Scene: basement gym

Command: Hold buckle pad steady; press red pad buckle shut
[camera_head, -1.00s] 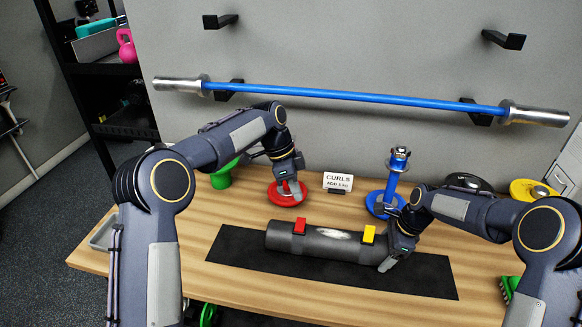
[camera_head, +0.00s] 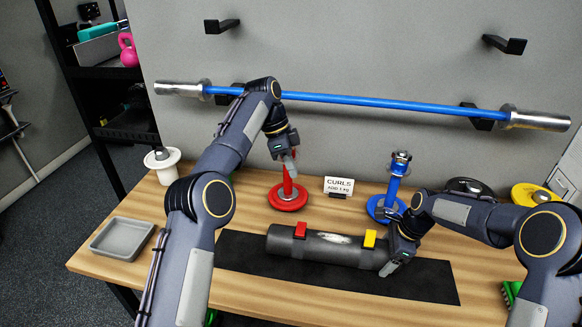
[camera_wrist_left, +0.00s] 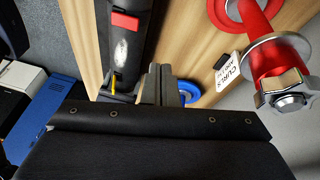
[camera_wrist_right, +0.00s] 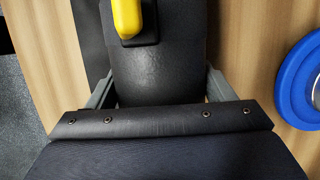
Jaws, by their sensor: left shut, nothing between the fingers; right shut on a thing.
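The buckle pad (camera_head: 335,247) is a dark grey roll lying lengthwise on a black mat (camera_head: 435,281). The red pad buckle (camera_head: 300,229) sits on top near its left end; it also shows in the left wrist view (camera_wrist_left: 125,22). I cannot tell whether it is latched. A yellow buckle (camera_head: 369,238) sits near the right end. My right gripper (camera_head: 388,266) is shut on the pad's right end, its fingers on either side in the right wrist view. My left gripper (camera_head: 290,166) is shut and empty, raised behind the red buckle, in front of the red post.
A red post with a round base (camera_head: 288,200), a sign (camera_head: 338,185) and a blue post (camera_head: 395,182) stand behind the pad. A blue bar (camera_head: 370,100) hangs on the wall.

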